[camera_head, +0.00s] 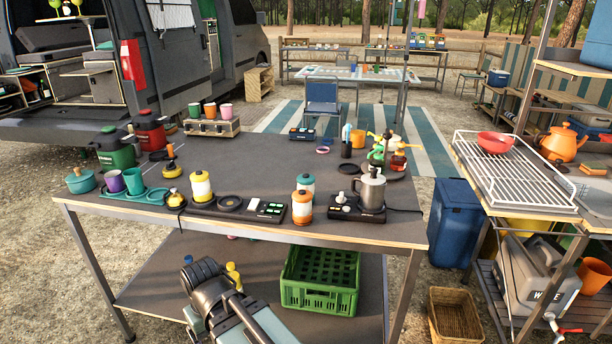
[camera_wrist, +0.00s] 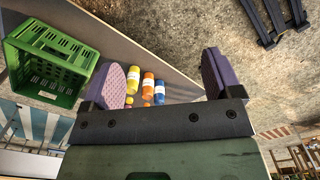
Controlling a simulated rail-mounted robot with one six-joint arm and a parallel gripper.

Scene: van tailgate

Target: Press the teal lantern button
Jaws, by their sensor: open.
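A lantern with a teal top (camera_head: 305,182) stands upright on the dark table, right of its middle. An orange lantern (camera_head: 302,207) stands close in front of it, hiding its lower part. A yellow-topped lantern (camera_head: 201,185) stands further left. I cannot make out a button on the teal lantern. My gripper (camera_wrist: 162,72) shows in the wrist view with its two purple pads wide apart and nothing between them. It points toward the lower shelf, away from the lanterns, which the wrist view does not show.
A green crate (camera_head: 319,280) sits on the lower shelf; it also shows in the wrist view (camera_wrist: 52,62). Several coloured bottles (camera_wrist: 147,82) lie beyond my pads.

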